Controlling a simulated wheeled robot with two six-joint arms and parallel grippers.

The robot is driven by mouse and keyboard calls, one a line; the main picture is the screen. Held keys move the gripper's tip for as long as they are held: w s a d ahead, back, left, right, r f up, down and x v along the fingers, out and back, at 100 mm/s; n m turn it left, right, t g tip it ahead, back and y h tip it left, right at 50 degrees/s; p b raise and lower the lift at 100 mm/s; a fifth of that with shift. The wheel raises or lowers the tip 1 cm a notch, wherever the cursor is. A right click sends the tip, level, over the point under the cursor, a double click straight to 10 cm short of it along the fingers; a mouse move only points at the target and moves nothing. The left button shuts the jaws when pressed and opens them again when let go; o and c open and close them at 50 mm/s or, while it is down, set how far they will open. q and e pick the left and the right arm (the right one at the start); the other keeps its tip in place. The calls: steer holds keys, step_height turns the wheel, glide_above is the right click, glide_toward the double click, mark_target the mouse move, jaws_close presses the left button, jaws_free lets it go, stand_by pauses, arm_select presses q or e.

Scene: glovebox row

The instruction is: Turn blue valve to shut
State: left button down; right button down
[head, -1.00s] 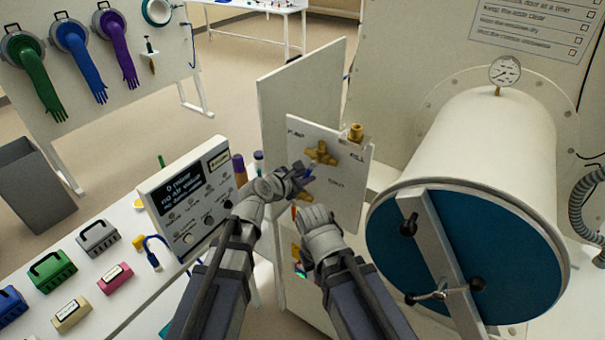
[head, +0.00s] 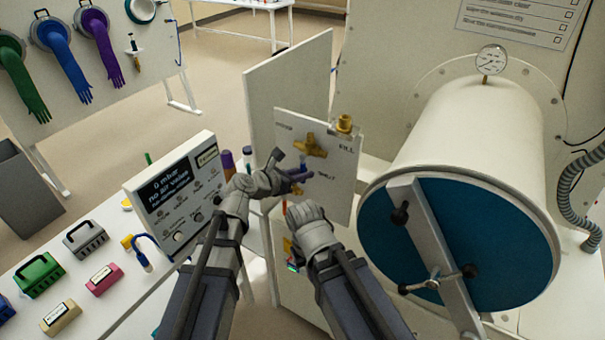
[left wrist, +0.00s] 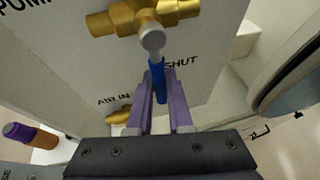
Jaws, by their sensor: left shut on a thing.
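The blue valve is a brass body (head: 311,146) on a white panel (head: 340,190); it also shows at the top of the left wrist view (left wrist: 143,16). Its blue lever (left wrist: 158,80) hangs down from the grey hub, tilted slightly, just left of the printed word SHUT. My left gripper (left wrist: 160,100) is shut on the lever, with a purple finger on each side. In the head view my left gripper (head: 296,178) is in front of the panel below the brass body and hides most of the lever. My right gripper (head: 306,212) is lower; its fingertips are unclear.
A second brass fitting (left wrist: 120,115) is by the AIR IN label. A large white chamber (head: 480,130) with a blue door stands right. A display box (head: 178,185) stands left on a bench with several coloured blocks. A tall white panel (head: 290,85) is behind.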

arm_select(q)
steer(key=shift+s, duration=0.1)
steer(key=c, duration=0.8)
jaws_free()
steer(key=shift+c, duration=0.2)
steer(key=p+v, duration=0.3)
steer(key=v, duration=0.4)
steer(key=shift+s+a, duration=0.2)
steer(key=shift+a, duration=0.15)
steer(key=shift+r, duration=0.1)
